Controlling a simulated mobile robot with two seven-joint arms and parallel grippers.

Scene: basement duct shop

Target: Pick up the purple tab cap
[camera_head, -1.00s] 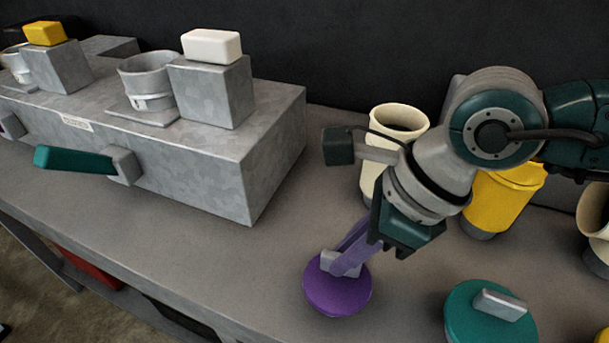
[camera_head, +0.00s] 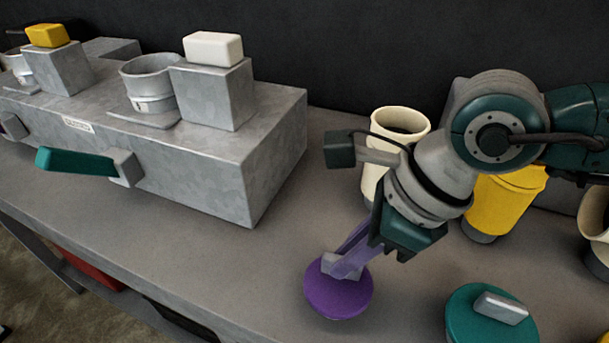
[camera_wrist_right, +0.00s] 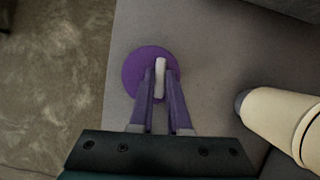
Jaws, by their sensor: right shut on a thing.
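The purple tab cap (camera_head: 338,292) is a round purple disc with a grey tab on top, near the front edge of the bench. My right gripper (camera_head: 343,264) reaches down to it from above right, and its purple fingers are shut on the grey tab. In the right wrist view the purple tab cap (camera_wrist_right: 133,74) shows beyond the fingertips, with the right gripper (camera_wrist_right: 161,78) on either side of the pale tab. I cannot tell whether the cap touches the bench. My left gripper is not in view.
A teal tab cap (camera_head: 480,322) lies to the right. A cream cylinder (camera_head: 398,122) and a yellow cylinder (camera_head: 508,203) stand behind my right arm. A grey metal box (camera_head: 215,165) with a teal handle (camera_head: 75,161) fills the left. Bench between box and purple cap is clear.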

